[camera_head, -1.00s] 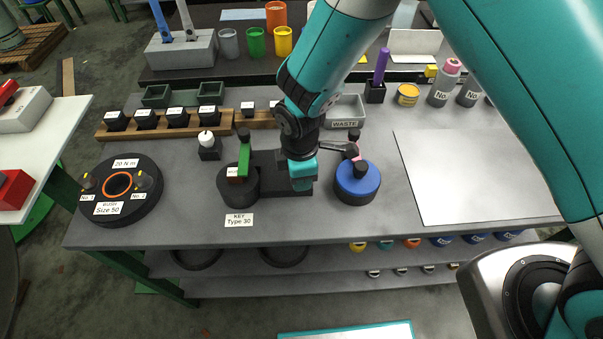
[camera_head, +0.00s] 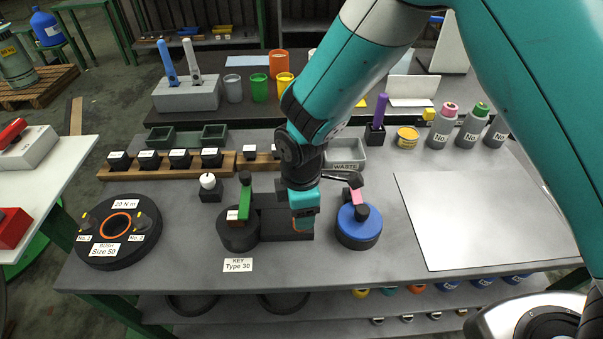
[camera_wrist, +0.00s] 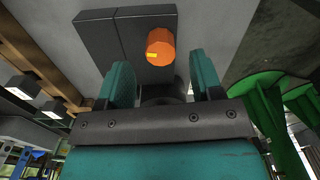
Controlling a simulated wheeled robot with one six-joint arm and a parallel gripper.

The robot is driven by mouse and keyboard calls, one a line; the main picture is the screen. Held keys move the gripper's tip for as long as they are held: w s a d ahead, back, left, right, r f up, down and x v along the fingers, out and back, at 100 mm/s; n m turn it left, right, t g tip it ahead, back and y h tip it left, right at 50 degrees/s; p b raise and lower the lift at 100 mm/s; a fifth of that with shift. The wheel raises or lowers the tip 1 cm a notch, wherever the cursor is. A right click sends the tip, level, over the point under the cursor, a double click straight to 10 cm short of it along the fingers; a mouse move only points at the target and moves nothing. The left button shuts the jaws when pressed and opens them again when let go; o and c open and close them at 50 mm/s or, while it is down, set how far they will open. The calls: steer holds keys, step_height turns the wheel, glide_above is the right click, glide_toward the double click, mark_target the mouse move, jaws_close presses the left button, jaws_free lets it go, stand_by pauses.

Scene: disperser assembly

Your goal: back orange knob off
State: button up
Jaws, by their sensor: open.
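My gripper (camera_head: 303,213) points down over a dark block (camera_head: 275,226) in the middle of the bench. In the wrist view the two teal fingers of my gripper (camera_wrist: 160,76) are apart and empty. An orange knob (camera_wrist: 161,47) with a small yellow mark stands on the dark block (camera_wrist: 97,42) beyond the fingertips, in line with the gap between them. I see no contact with it. Only one orange knob shows clearly; in the head view my gripper and arm hide part of the block.
A black round base with a green lever (camera_head: 245,202) stands left of the block. A blue-topped disc (camera_head: 359,232) with a black and pink handle stands right. A waste tray (camera_head: 346,166) is behind. The grey sheet (camera_head: 480,215) at the right is clear.

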step_height(320, 180, up, 13)
steer(key=b, duration=0.1)
steer(key=shift+r, duration=0.2)
steer(key=s+d+r+m+y, duration=0.2)
steer(key=s+d+r+m, duration=0.3)
steer(key=s, duration=0.3)
steer(key=s+d+r+m+y, duration=0.2)
steer(key=s+d+r+m, duration=0.2)
steer(key=s+d+m, duration=0.2)
steer(key=shift+s+d+r+m, duration=0.35)
steer(key=shift+s+m, duration=0.25)
steer(key=shift+s, duration=0.65)
